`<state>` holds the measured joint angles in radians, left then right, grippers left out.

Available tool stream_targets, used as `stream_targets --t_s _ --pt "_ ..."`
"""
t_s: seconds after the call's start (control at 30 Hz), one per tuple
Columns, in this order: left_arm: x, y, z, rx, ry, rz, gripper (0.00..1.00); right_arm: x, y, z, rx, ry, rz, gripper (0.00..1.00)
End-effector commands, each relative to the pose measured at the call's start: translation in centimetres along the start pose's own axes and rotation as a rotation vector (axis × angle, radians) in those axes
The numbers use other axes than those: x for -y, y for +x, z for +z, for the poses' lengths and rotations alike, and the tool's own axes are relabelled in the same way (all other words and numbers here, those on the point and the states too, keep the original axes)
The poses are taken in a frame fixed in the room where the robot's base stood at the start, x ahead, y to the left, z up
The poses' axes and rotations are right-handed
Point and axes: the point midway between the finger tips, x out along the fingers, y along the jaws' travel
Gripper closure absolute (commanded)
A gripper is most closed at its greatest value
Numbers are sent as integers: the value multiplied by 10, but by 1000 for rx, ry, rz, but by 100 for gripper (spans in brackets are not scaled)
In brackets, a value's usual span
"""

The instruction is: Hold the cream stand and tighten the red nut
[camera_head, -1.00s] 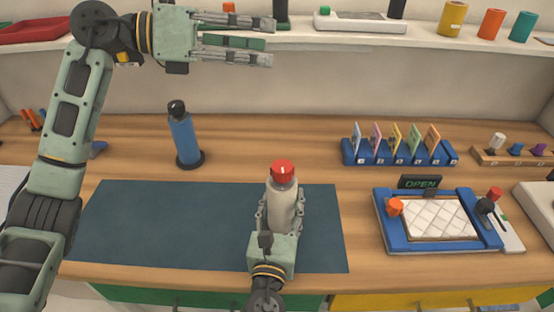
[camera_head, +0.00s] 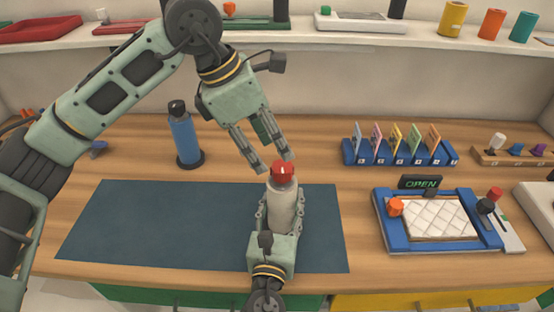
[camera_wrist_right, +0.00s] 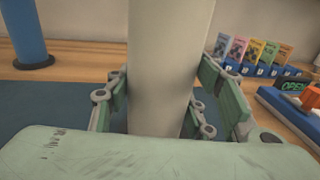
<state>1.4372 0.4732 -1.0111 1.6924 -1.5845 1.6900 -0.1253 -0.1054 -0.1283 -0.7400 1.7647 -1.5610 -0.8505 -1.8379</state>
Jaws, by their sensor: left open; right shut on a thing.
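The cream stand (camera_head: 283,208) is upright on the dark mat, with the red nut (camera_head: 282,172) on its top. My right gripper (camera_head: 280,222) is shut around the stand's body from the front. The right wrist view shows the cream stand (camera_wrist_right: 168,70) between the fingers of my right gripper (camera_wrist_right: 165,110); the nut is outside that view. My left gripper (camera_head: 276,167) is open and points down. Its fingertips are just above and behind the nut, one to its left and one near its top. I cannot tell whether they touch it.
The dark mat (camera_head: 150,225) is mostly clear left of the stand. A blue bottle (camera_head: 185,138) stands behind it. On the right are a blue card rack (camera_head: 400,158) and a blue-framed tray (camera_head: 392,232) with an OPEN sign (camera_head: 420,183). A shelf (camera_head: 340,41) runs along the back.

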Motion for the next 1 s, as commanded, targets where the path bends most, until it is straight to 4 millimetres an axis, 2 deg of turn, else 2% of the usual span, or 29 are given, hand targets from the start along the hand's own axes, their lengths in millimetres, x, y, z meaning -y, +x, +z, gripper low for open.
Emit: stream_targets --t_s 0.1,0.3,0.7,1.0 --pt "1 24 0 -1 1 -4 58 0 0 4 7 2 0 100" --pt "0 47 0 0 0 -1 58 0 0 4 7 2 0 100" --pt "0 53 1 1 1 0 59 0 0 4 7 2 0 100" --pt "-1 52 0 2 -1 3 86 0 0 4 7 3 0 100"
